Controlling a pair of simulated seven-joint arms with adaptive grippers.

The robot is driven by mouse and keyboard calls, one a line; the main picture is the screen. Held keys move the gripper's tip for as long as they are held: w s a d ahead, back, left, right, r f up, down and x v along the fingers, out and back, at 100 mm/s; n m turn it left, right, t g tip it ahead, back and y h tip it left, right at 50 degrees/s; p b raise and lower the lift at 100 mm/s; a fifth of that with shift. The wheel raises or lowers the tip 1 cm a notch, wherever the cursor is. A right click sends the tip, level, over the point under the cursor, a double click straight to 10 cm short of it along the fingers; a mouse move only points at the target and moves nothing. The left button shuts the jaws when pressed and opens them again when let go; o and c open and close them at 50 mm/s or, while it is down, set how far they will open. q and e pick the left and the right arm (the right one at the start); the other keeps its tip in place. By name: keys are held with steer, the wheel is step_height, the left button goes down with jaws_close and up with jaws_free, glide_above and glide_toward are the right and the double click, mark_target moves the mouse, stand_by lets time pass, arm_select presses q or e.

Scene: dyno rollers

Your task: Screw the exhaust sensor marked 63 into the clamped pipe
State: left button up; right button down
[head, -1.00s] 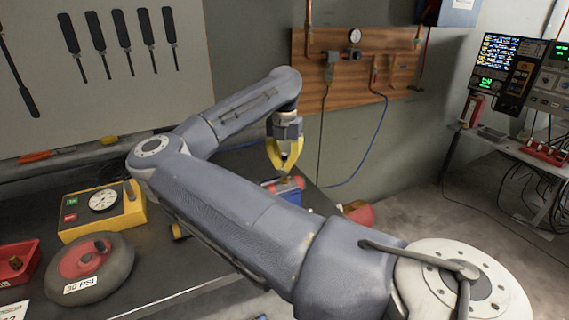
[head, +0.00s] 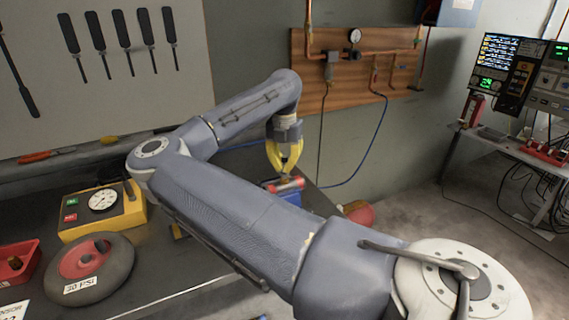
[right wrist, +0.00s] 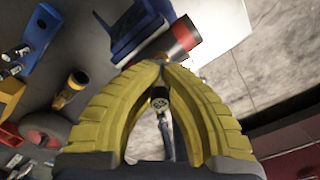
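The right gripper (head: 285,172) is above the far end of the bench, its yellow fingers pointing down. In the right wrist view its fingers (right wrist: 160,68) close in around a small dark, round-ended piece (right wrist: 160,99), which looks like the sensor; its marking cannot be read. The pipe (right wrist: 181,38), with a red band, sits at the blue clamp (right wrist: 122,28), just beyond the fingertips. In the head view the red pipe (head: 291,185) lies directly below the fingertips, with the blue clamp (head: 290,198) under it. Whether the sensor touches the pipe is hidden. The left gripper is not in view.
My right arm crosses above the bench and hides part of it. A yellow gauge box (head: 128,216), a grey wheel (head: 88,277) and a red tray (head: 30,258) are on the left. A red cylinder (head: 359,212) is beyond the bench's right edge.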

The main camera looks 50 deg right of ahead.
steer(key=shift+f, duration=0.45)
stand_by(0.9)
steer(key=m, duration=2.5)
steer(key=c, duration=1.5)
jaws_free()
step_height(320, 180, up, 12)
steer(key=shift+f, duration=0.1)
